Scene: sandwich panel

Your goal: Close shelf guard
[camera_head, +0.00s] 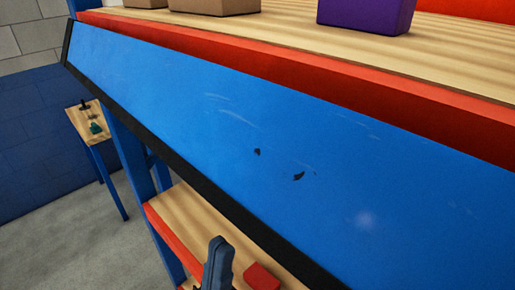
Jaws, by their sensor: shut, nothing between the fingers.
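The shelf guard is a long blue panel (270,140) with a black lower edge, and it slants across the picture from upper left to lower right. It is tilted out in front of the red-edged upper shelf (330,82), with scuffs and a few dark marks on its face. What looks like my gripper (218,262) is a dark grey shape rising from the bottom edge, below the panel's black edge and in front of the lower shelf. It appears shut and empty, apart from the panel in the picture. Most of it is cut off by the frame.
A purple box (365,14) and brown cartons (213,5) stand on the upper shelf. The lower wooden shelf (195,215) holds a red object (262,275). A small table (88,118) with small items stands at left. Grey floor (85,240) at lower left is clear.

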